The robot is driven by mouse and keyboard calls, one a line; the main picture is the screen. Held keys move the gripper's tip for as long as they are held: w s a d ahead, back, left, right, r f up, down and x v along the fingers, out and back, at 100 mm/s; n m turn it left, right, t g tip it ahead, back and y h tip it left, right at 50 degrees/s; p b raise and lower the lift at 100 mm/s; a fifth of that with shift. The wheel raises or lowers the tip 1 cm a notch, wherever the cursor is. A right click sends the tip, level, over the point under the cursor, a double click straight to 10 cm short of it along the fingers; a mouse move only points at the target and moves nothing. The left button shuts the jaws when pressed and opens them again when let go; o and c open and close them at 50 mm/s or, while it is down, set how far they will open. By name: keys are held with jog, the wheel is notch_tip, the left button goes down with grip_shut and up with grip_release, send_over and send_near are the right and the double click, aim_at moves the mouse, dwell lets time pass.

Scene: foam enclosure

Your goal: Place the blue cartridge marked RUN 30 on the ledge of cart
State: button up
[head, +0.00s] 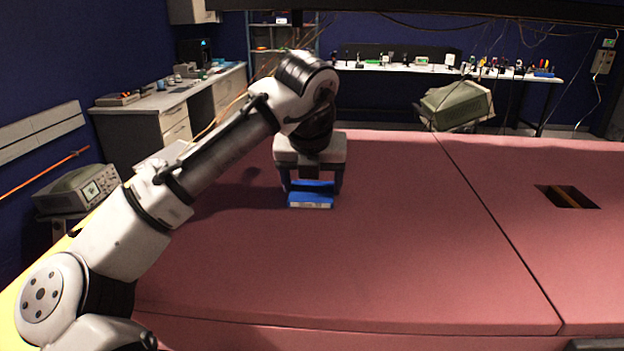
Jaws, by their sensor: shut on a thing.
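The blue cartridge (311,195) is low over or on the pink foam surface, near the middle of the head view. It has a pale label strip along its near edge, too small to read. My gripper (312,186) points down over it, with one finger at each side, shut on the cartridge. I cannot tell whether the cartridge touches the foam. A cart with a green-grey instrument (457,105) on it may stand behind the foam at the right, but no ledge shows clearly.
The pink foam (420,240) is wide and mostly bare, with a seam running across it. A dark rectangular opening (567,197) lies at the right. An oscilloscope (80,189) stands at the left. A drawer bench (165,105) and a long cluttered table (530,77) stand behind.

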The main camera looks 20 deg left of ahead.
jog(key=o, duration=1)
jog(key=shift+o, duration=0.3)
jog(key=shift+r, duration=0.1)
